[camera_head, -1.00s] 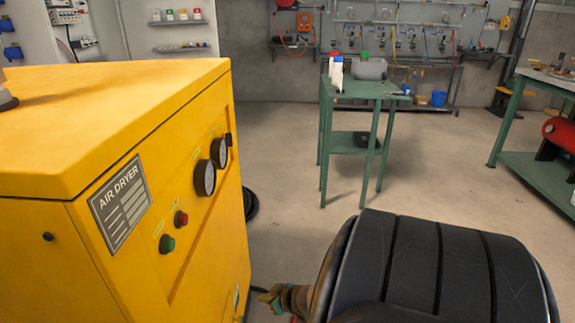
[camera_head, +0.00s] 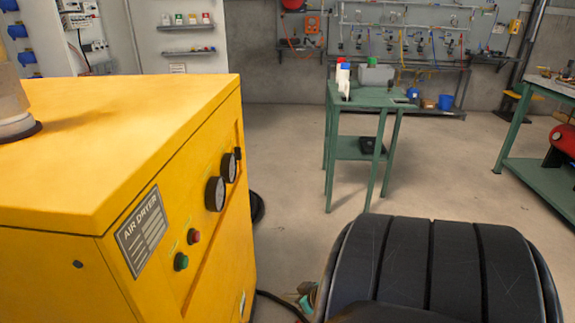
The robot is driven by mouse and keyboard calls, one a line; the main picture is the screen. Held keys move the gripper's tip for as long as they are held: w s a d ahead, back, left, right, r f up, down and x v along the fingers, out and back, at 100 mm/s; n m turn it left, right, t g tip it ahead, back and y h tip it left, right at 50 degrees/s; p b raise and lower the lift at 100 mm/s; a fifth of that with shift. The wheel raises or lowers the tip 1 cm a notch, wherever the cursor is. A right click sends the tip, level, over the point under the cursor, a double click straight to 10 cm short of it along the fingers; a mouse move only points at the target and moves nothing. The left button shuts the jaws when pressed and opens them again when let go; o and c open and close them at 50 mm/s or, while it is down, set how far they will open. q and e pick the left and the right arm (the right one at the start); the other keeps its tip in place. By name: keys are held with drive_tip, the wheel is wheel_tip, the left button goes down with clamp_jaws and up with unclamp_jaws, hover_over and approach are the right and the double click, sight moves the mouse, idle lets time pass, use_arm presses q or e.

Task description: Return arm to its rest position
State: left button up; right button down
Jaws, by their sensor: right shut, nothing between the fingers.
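The lower part of my right arm is cut off by the bottom edge. My left gripper is not in view. No receiver tank can be made out clearly.
A small brass and teal fitting (camera_head: 306,297) shows beside my gripper, partly hidden. A green stand (camera_head: 352,150) with bottles and a grey bin is farther back. A green workbench (camera_head: 535,180) is at the right. Open floor (camera_head: 290,190) lies between.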

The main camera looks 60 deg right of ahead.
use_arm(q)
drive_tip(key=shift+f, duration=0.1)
use_arm(e)
drive_tip(key=shift+s, duration=0.1)
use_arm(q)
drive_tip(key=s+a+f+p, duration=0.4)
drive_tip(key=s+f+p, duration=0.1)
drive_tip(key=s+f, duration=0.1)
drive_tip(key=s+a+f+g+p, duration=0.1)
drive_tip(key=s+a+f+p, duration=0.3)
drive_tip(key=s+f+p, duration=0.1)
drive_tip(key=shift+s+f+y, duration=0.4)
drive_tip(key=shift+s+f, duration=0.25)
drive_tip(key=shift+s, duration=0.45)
use_arm(e)
drive_tip(key=s+a+f+n+g, duration=0.1)
drive_tip(key=s+a+f+g, duration=0.1)
drive_tip(key=s+a, duration=0.3)
drive_tip(key=s+a+f+n+g+y, duration=0.1)
drive_tip(key=s+a, duration=0.4)
drive_tip(key=a, duration=0.9)
drive_tip(key=s+a+f+n+g, duration=0.3)
drive_tip(key=s+a, duration=0.3)
drive_tip(key=a, duration=0.3)
drive_tip(key=shift+a+f+g+y, duration=0.15)
drive_tip(key=shift+g+y, duration=0.25)
drive_tip(key=shift+g, duration=0.1)
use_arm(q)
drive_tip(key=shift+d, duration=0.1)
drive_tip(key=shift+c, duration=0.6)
